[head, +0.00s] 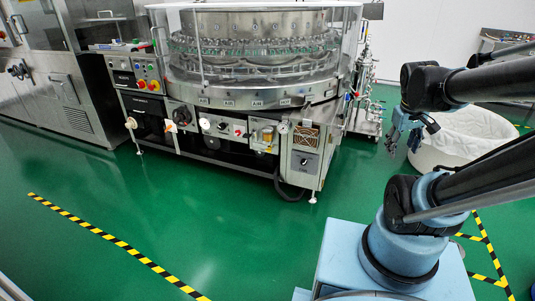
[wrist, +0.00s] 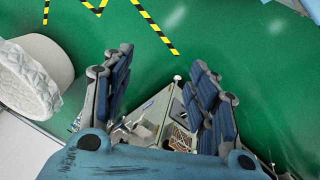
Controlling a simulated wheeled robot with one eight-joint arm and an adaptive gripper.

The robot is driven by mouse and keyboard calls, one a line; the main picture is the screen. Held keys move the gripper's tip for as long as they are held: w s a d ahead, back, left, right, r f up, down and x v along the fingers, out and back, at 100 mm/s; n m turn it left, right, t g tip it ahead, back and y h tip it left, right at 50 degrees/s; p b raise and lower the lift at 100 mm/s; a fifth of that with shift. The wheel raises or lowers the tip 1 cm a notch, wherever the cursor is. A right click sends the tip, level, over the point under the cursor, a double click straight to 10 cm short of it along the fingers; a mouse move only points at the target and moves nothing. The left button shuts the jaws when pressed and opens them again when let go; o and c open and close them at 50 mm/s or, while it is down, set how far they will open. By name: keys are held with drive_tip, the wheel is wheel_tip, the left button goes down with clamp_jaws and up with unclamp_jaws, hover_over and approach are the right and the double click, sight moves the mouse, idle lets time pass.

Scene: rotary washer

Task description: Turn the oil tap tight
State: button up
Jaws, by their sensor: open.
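The rotary washer (head: 255,75) stands across the room in the head view, with a round glass-sided top and a front panel of knobs and gauges. Small knobs sit on that panel, among them a red-and-white one (head: 239,130); I cannot tell which is the oil tap. A small unit with amber contents (head: 266,137) is to their right. My gripper (head: 406,140) hangs in the air at the right, well apart from the washer. In the wrist view my gripper (wrist: 160,95) has its two blue-padded fingers spread with nothing between them; part of the washer shows far beyond.
A white lined bin (head: 460,138) stands behind my gripper at the right. Steel cabinets (head: 60,75) are at the left. Yellow-black tape (head: 110,240) marks the green floor (head: 200,205), which is clear in front of the washer.

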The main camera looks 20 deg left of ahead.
drive_tip(key=w+a+r+n+t+h, duration=0.1)
drive_tip(key=w+a+n, duration=0.3)
drive_tip(key=w, duration=0.5)
drive_tip(key=w+a+r+n+t+h, duration=0.1)
drive_tip(key=w+a+n, duration=0.3)
drive_tip(key=w, duration=0.6)
drive_tip(key=n+t+y, duration=0.3)
drive_tip(key=n+t, duration=0.6)
drive_tip(key=n, duration=1.3)
hover_over(268, 150)
drive_tip(key=s, duration=1.8)
wheel_tip(268, 150, down, 38)
drive_tip(key=r, duration=0.1)
drive_tip(key=x, duration=1.7)
drive_tip(key=shift+w+a+f, duration=0.15)
drive_tip(key=shift+a+f, duration=0.1)
drive_tip(key=shift+f, duration=0.25)
drive_tip(key=shift+c, duration=0.5)
